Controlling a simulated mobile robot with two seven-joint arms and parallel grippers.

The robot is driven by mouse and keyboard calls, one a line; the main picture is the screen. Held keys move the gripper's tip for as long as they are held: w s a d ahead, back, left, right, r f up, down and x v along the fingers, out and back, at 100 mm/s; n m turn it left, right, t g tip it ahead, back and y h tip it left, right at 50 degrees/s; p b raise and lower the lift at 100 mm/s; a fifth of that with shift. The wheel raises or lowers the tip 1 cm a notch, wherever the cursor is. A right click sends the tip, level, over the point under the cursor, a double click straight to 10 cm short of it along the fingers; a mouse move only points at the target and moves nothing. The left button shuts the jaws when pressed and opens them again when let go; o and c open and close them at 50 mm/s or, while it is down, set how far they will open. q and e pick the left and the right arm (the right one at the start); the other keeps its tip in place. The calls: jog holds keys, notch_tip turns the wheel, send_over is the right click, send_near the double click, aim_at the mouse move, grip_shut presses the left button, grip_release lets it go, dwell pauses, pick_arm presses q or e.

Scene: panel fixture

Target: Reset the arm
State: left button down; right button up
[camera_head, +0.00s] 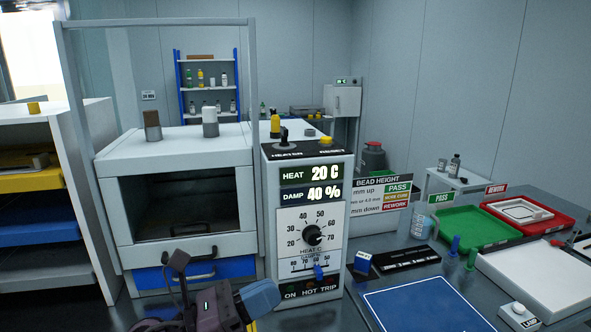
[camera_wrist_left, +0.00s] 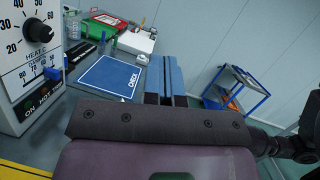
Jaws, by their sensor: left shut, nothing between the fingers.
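My left arm comes in at the bottom of the head view, with its blue-fingered left gripper (camera_head: 262,297) low in front of the control panel (camera_head: 341,180). In the left wrist view the two blue fingers (camera_wrist_left: 165,78) lie together, shut and empty. The gripper is apart from the dial knob (camera_head: 312,235) and the blue slider (camera_head: 318,272). The panel reads HEAT 20 C and DAMP 40 %. On its top are a black heater lever (camera_head: 283,136) and a yellow reset button (camera_head: 326,140). My right gripper is not in view.
A white oven-like cabinet (camera_head: 175,150) with an open front and blue drawer stands left of the panel. Right of it, the bench holds a blue mat (camera_head: 425,305), a green tray (camera_head: 470,226), a red tray (camera_head: 545,218) and a white board (camera_head: 540,275). A shelf unit (camera_head: 75,150) stands far left.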

pick_arm(q)
jog(key=a+f+n+t+y, duration=0.2)
jog(key=a+f+n+y, duration=0.35)
jog(key=n, duration=0.55)
jog(key=s+a+f+n+t+y, duration=0.1)
jog(key=a+f+n+t+y, duration=0.2)
jog(key=a+n+y, duration=0.65)
jog(key=a+f+n+t+y, duration=0.25)
jog(key=f+n+y, duration=0.2)
jog(key=n, duration=0.85)
jog(key=s+a+f+n+g, duration=0.3)
jog(key=s+f+n+g, duration=0.35)
jog(key=s, duration=0.45)
jog(key=s+a+f+n+g, duration=0.3)
jog(key=s+f+n+g, duration=0.35)
jog(key=s, duration=0.45)
jog(key=w+f+t, duration=0.7)
jog(key=f+t, duration=0.1)
jog(key=f, duration=0.3)
jog(key=shift+d, duration=0.2)
jog(key=shift+m, duration=0.25)
